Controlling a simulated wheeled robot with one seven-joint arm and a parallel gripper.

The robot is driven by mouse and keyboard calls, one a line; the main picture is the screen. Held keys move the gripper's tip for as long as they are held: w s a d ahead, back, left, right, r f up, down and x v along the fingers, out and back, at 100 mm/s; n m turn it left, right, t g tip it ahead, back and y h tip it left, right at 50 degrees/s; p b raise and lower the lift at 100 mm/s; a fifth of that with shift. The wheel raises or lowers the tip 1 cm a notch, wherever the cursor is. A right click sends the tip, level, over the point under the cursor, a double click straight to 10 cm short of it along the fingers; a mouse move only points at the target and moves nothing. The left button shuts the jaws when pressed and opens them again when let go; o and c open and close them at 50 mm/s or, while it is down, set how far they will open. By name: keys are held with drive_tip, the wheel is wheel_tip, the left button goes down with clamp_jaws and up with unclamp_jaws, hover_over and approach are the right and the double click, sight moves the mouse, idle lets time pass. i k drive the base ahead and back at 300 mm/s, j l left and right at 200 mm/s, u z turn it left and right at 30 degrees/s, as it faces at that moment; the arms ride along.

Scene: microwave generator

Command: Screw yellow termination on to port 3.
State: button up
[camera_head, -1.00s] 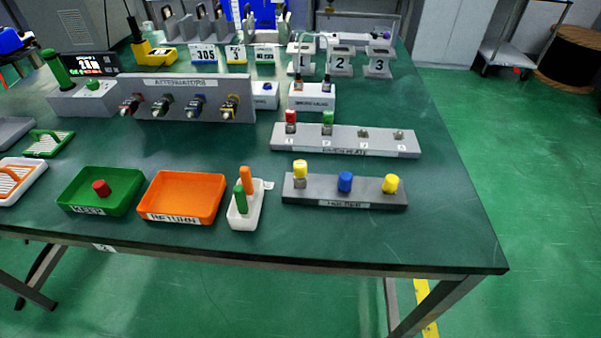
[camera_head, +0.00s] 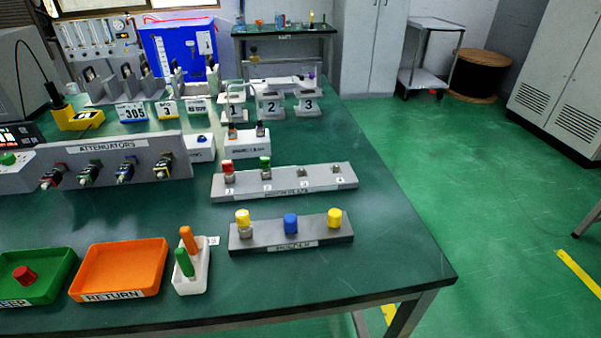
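The grey port plate (camera_head: 320,184) has several numbered ports in a row. A red cap (camera_head: 227,167) is on port 1 and a green cap (camera_head: 265,163) is on port 2. Port 3 (camera_head: 304,172) and port 4 (camera_head: 338,168) show as small bare metal connectors. In front of the plate, the dark grey holder (camera_head: 262,237) carries a yellow termination (camera_head: 242,217) on a metal body at its left, a blue one (camera_head: 290,223) in the middle and another yellow one (camera_head: 334,218) at its right. My gripper is not in view.
An orange RETURN tray (camera_head: 120,266), a green tray (camera_head: 45,283) with a red cap (camera_head: 25,275), and a white box (camera_head: 192,280) with two handled tools stand at the front left. The attenuator panel (camera_head: 110,153) is behind. The table's right side is clear.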

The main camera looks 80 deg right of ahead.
sight(243, 219)
drive_tip(key=i+z, duration=0.1)
drive_tip(key=z, duration=0.3)
drive_tip(key=j+z, duration=0.1)
drive_tip(key=z, duration=0.3)
drive_tip(key=i+j+z, duration=0.1)
drive_tip(key=z, duration=0.25)
drive_tip(key=j+z, duration=0.1)
drive_tip(key=z, duration=0.3)
drive_tip(key=i+j, duration=0.05)
